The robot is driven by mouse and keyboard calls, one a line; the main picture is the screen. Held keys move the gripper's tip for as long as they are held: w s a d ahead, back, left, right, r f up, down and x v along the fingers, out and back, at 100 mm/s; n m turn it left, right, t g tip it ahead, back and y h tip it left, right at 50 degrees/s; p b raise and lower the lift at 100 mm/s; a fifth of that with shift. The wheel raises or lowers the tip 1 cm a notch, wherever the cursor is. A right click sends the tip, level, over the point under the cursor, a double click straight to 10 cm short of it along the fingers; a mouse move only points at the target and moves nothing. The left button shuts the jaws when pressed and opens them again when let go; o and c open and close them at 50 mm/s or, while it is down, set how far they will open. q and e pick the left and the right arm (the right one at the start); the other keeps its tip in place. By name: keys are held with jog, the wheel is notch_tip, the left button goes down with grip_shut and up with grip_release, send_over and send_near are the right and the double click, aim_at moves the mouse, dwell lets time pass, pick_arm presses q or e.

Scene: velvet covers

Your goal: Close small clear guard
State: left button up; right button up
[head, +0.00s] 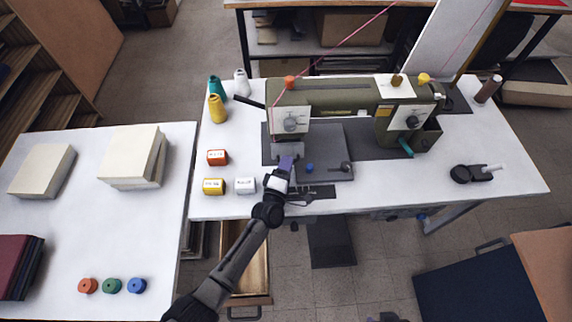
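An olive sewing machine (335,97) stands on the white sewing table. Below its white head plate (291,120), a small greyish see-through piece, likely the clear guard (284,149), sits around the needle area. My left gripper (286,163) is right at the front of this piece, over the machine's grey bed plate (325,150). It looks close to or touching the guard; contact is not clear. The fingers are too small and overlapped to tell whether they are open or shut. My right gripper is not in view.
Thread cones (217,108) stand left of the machine. Small red (217,157), yellow (213,186) and white (245,185) boxes lie near the left edge. A black round tool (460,174) lies at the right. The table front right is clear. An open wooden drawer (247,284) is below.

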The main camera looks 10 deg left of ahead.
pick_arm(q)
jog(key=shift+s, duration=0.1)
jog(key=p+v, duration=0.1)
jog(key=v, duration=1.2)
jog(key=shift+s+a+p, duration=0.1)
jog(key=shift+s+p, duration=0.2)
jog(key=shift+p, duration=0.05)
